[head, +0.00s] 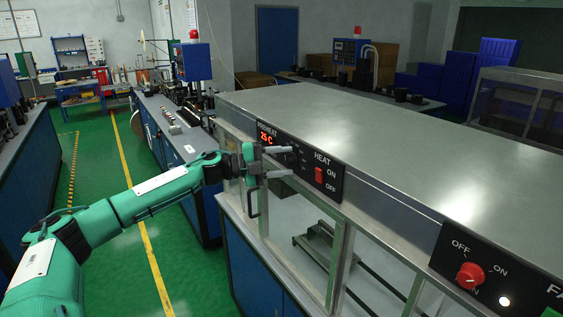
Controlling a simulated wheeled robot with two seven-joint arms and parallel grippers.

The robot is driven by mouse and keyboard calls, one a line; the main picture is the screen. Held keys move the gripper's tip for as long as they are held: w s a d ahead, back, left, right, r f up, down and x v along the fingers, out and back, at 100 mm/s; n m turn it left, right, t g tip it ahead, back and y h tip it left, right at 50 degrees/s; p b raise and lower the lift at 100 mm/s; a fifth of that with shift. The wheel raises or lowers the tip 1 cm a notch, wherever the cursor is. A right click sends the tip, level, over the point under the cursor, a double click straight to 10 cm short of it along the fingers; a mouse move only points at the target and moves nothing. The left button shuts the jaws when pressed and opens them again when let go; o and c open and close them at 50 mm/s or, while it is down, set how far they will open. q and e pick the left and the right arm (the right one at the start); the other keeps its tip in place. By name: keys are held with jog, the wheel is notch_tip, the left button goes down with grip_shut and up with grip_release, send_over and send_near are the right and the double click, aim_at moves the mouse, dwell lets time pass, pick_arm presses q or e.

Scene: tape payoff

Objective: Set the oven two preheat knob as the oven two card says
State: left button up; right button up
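A black control panel (330,175) is on the front edge of a large steel oven (350,115). It has a red display reading 25 C (266,137) under the word PREHEAT, and a red HEAT switch (319,175) marked ON and OFF. My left gripper (291,161) is in front of the panel, just right of and below the display. Its two fingers point at the panel with a gap between them. A dark part shows near the fingertips; I cannot tell whether it is the preheat knob. No oven card can be made out. My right gripper is out of view.
A second panel (490,268) at the lower right has a red knob (470,275) marked OFF and ON and a lit white lamp (504,301). Glazed metal frames stand below the oven edge. A green aisle (110,180) with yellow lines runs along the left.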

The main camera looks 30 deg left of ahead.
pick_arm(q)
jog(key=shift+s+a, duration=0.15)
jog(key=shift+a, duration=0.1)
jog(key=b+v, duration=0.9)
jog(key=v, duration=0.4)
jog(key=shift+s, duration=0.15)
